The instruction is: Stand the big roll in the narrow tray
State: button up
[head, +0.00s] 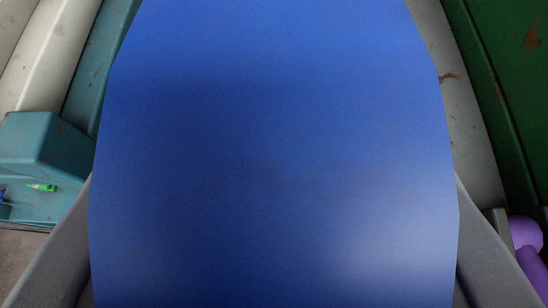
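A large plain blue body (275,130), which I take to be the big roll, fills most of the head view very close to the camera. Its ends and full shape are not clear. The grey fingers of my gripper (275,190) come in from the lower left and lower right and meet its two sides. The gripper appears shut on it; the fingertips are hidden behind it. The narrow tray cannot be made out; the blue body covers the middle of the view.
At the left is a teal housing (45,145) with a small green item (41,187) by it. Pale rails run along both sides. A dark green panel (510,80) stands at the right. Purple rounded objects (526,233) show at the lower right edge.

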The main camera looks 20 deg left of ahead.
jog(key=shift+f, duration=0.1)
jog(key=o, duration=1.2)
jog(key=shift+f, duration=0.1)
jog(key=shift+o, duration=0.2)
jog(key=p+v, duration=0.2)
jog(key=v, duration=1)
jog(key=s+a+f+m+t+h, duration=0.3)
jog(key=f, duration=0.6)
jog(key=shift+s+a+m+t+h, duration=0.25)
jog(key=shift+s+m+t+h, duration=0.05)
jog(key=shift+t+h, duration=0.1)
